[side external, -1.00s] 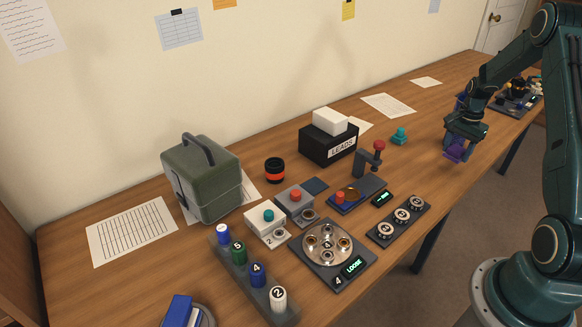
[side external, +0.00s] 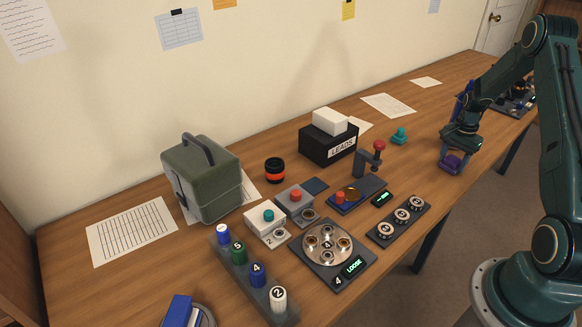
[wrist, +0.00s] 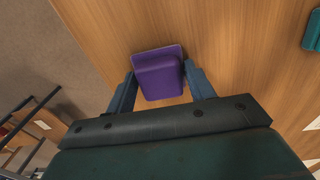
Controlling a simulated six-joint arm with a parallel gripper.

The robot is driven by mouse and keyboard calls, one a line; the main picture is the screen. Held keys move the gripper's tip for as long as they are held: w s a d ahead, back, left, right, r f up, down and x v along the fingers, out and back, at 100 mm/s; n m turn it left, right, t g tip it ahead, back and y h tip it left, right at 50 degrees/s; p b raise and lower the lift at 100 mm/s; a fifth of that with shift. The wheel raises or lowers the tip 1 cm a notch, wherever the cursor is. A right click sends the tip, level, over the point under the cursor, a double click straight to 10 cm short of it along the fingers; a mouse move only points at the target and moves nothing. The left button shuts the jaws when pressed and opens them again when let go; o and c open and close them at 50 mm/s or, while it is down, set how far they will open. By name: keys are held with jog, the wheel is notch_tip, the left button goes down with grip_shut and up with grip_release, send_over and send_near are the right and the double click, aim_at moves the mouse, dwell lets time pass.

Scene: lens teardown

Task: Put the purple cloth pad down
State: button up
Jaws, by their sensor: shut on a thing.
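The purple cloth pad (wrist: 159,75) is between the two fingers of my gripper (wrist: 160,88) in the wrist view, with bare wood around it. In the side view my gripper (side external: 453,160) points down low over the right part of the table, and the purple pad (side external: 452,163) shows between its fingers. My gripper is shut on the pad. The pad is at or very near the table top; I cannot tell whether it touches.
A teal knobbed piece (side external: 399,136) stands to the left of my gripper. A black LEADS box (side external: 329,148) and a dark stand with a red knob (side external: 367,163) are further left. The wood around the pad is clear; the table's front edge is close.

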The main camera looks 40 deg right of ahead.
aim_at(453, 159)
jog(key=shift+f, duration=0.15)
jog(key=o, duration=0.9)
jog(key=shift+o, duration=0.2)
notch_tip(453, 159, up, 14)
jog(key=shift+f, duration=0.15)
jog(key=shift+w, duration=0.1)
dwell(0.3)
